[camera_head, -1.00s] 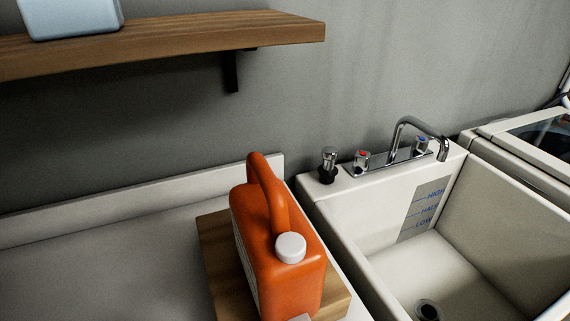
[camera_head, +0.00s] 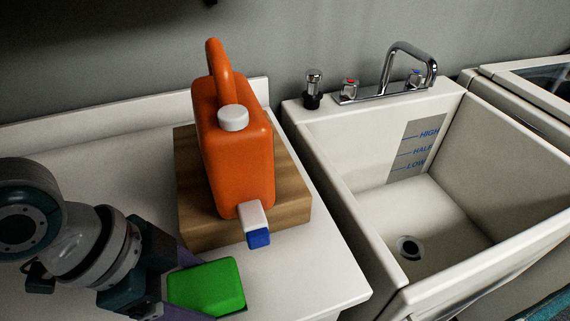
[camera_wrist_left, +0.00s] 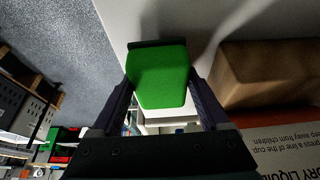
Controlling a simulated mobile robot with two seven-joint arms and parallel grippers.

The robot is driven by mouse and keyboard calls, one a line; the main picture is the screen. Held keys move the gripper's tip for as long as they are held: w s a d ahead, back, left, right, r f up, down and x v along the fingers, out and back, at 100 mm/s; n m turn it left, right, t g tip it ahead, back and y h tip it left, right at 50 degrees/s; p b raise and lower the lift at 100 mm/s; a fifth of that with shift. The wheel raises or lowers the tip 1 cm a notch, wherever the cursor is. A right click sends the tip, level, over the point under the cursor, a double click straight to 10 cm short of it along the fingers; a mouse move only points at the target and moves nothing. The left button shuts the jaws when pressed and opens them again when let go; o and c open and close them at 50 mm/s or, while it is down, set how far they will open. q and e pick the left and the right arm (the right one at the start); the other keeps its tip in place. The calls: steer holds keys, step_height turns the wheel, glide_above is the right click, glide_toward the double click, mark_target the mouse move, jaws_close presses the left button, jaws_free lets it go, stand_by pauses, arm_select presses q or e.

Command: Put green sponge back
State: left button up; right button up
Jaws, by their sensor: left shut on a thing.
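The green sponge (camera_head: 207,287) is at the lower left of the head view, just in front of the wooden block and apart from it. My left gripper (camera_head: 205,286) comes in from the left and is shut on the sponge. In the left wrist view the sponge (camera_wrist_left: 159,76) sits between the two dark fingers (camera_wrist_left: 160,90). Whether the sponge touches the white counter (camera_head: 325,285) is hard to tell. My right gripper is not in view.
An orange jug (camera_head: 235,160) with a white cap and a blue-tipped spout stands on a wooden block (camera_head: 290,190). A white sink (camera_head: 440,225) with a chrome faucet (camera_head: 408,70) is to the right. Clear counter lies in front of the block.

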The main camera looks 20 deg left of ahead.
mark_target(222, 279)
arm_select(q)
steer(key=w+d, duration=0.2)
steer(key=d, duration=0.1)
steer(key=w+d, duration=0.2)
steer(key=d, duration=0.1)
steer(key=shift+d+f, duration=0.1)
steer(key=shift+f, duration=0.65)
steer(key=shift+f, duration=0.15)
steer(key=o, duration=1.1)
steer(key=shift+c, duration=0.2)
